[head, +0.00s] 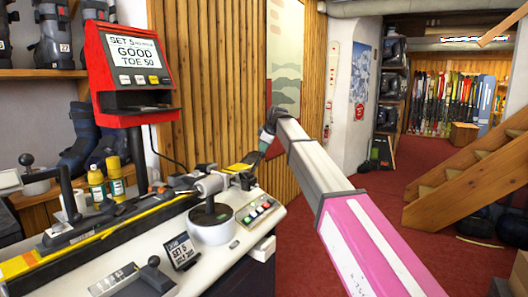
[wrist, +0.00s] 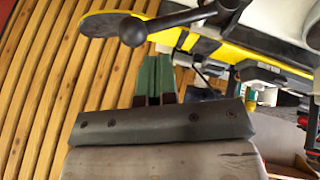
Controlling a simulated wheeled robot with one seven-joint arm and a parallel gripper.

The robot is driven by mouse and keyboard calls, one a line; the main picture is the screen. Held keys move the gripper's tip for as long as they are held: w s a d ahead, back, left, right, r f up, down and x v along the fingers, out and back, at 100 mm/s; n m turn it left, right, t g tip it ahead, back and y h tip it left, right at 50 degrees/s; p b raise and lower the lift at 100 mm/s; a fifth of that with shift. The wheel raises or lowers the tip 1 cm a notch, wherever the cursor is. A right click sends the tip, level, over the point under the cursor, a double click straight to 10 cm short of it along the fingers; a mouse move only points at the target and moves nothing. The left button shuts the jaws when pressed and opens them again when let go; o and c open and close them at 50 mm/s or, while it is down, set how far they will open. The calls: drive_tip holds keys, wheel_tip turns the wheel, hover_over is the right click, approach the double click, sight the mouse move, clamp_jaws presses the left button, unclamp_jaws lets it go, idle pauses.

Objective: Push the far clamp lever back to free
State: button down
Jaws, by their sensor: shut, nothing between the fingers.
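My gripper (wrist: 158,62) shows two green fingers side by side, shut and empty. A black lever with a ball knob (wrist: 132,32) lies across the yellow-edged ski in the wrist view, just beyond and to the left of the fingertips. It appears to be the far clamp lever; a small gap shows between knob and fingers, and I cannot tell its depth. In the head view my gripper (head: 266,141) is at the far end of the ski (head: 243,166), and the lever there is too small to make out. No "free" marking is legible.
A red screen unit (head: 130,70) stands behind. A wood-slat wall (wrist: 60,80) is close beside my gripper. Red carpet lies open at right.

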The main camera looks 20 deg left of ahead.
drive_tip(key=v, duration=0.9)
drive_tip(key=shift+w, duration=0.25)
drive_tip(key=shift+d+r, duration=0.1)
drive_tip(key=shift+r, duration=0.05)
drive_tip(key=s+d+f+m+h, duration=0.1)
drive_tip(key=s+d+f+m, duration=0.15)
drive_tip(key=d+f, duration=0.7)
drive_tip(key=s+d+f+m+g+h, duration=0.1)
drive_tip(key=d+f+m, duration=0.45)
drive_tip(key=f, duration=0.75)
drive_tip(key=s+d+f+m+h, duration=0.1)
drive_tip(key=s+d+f, duration=0.1)
drive_tip(key=d+f, duration=0.8)
drive_tip(key=s+d+f+m+g+h, duration=0.2)
drive_tip(key=s+d+f+m, duration=0.7)
drive_tip(key=s+d+f, duration=1)
wheel_tip(320, 180, down, 4)
drive_tip(key=s, duration=0.3)
drive_tip(key=shift+d+r+g, duration=0.25)
drive_tip(key=shift+d+g, duration=0.15)
